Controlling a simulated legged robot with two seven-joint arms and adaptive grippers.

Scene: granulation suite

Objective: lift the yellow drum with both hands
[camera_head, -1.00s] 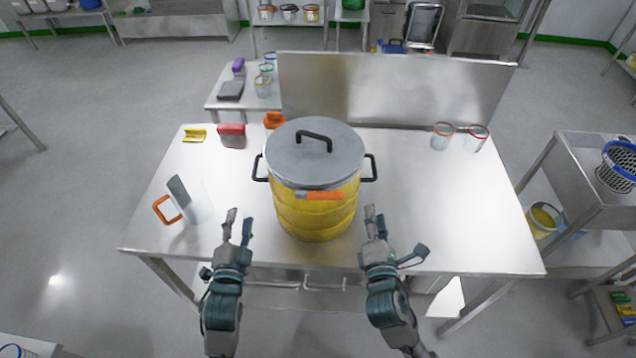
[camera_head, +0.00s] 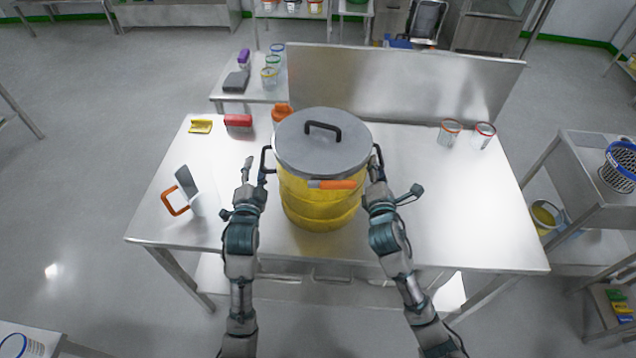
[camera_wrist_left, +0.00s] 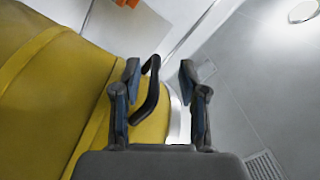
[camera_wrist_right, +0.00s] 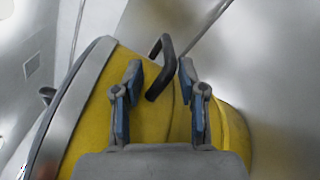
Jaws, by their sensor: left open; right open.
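The yellow drum (camera_head: 318,205) stands upright on the steel table, with a grey lid (camera_head: 322,152) that has a black top handle. A black side handle sticks out on its left and its right. My left gripper (camera_head: 254,172) is open at the left side handle; in the left wrist view that handle (camera_wrist_left: 150,92) lies between the open fingers (camera_wrist_left: 158,80). My right gripper (camera_head: 376,172) is open at the right side handle; in the right wrist view that handle (camera_wrist_right: 160,70) lies between the fingers (camera_wrist_right: 160,82). Neither gripper is closed on a handle.
On the table (camera_head: 450,215) are a scoop with an orange handle (camera_head: 178,198), a red-topped brush (camera_head: 238,122), a yellow item (camera_head: 201,126), an orange item (camera_head: 281,113) and two clear beakers (camera_head: 449,132). A steel panel (camera_head: 410,85) stands behind.

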